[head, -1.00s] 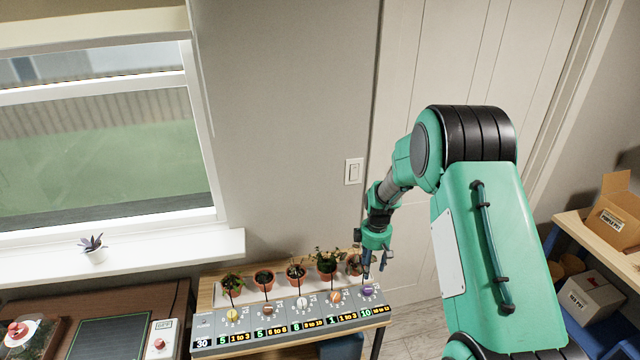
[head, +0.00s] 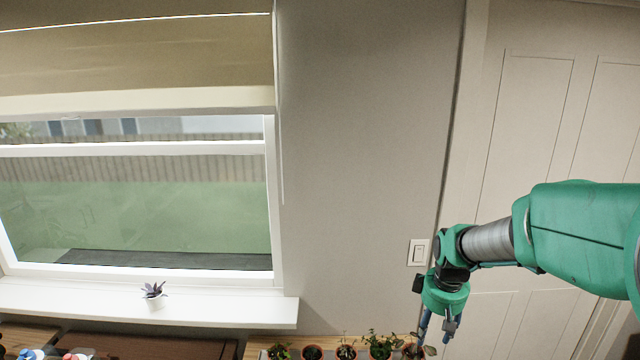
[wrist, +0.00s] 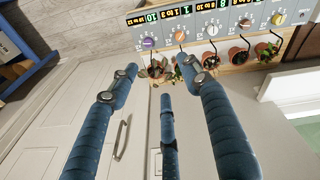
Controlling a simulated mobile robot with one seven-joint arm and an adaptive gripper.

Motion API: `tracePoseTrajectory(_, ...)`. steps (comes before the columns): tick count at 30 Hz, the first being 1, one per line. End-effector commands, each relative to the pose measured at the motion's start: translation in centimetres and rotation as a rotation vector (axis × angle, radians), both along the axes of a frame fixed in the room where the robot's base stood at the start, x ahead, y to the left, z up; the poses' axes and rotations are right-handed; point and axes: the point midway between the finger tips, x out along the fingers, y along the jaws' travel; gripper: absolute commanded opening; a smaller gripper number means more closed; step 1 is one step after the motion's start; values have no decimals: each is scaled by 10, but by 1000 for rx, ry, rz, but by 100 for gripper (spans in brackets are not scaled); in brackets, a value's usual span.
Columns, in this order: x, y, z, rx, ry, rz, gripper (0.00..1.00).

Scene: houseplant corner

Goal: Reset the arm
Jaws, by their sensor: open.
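My gripper (head: 434,340) is at the lower right of the head view, pointing down in front of the door, close to the right end of the row of potted plants. In the wrist view my gripper (wrist: 155,75) shows its blue fingers spread apart with nothing between them. The potted plants (head: 380,346) are cut off by the bottom edge of the head view. The wrist view shows the grey dial panel (wrist: 205,28) with coloured knobs and lit numbers beyond the fingertips, apart from them.
A light switch (head: 419,252) is on the wall beside the gripper. The pale door (head: 520,130) stands behind my arm. The upper wall is clear.

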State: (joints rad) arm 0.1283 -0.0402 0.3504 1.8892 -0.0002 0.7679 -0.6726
Motion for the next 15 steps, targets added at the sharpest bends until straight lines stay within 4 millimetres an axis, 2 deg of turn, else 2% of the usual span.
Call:
tracePoseTrajectory(1,-10,5,14,2,-16,-17,48)
tracePoseTrajectory(6,-45,19,53,16,-61,-85,48)
tracePoseTrajectory(15,-114,40,103,49,-136,-207,48)
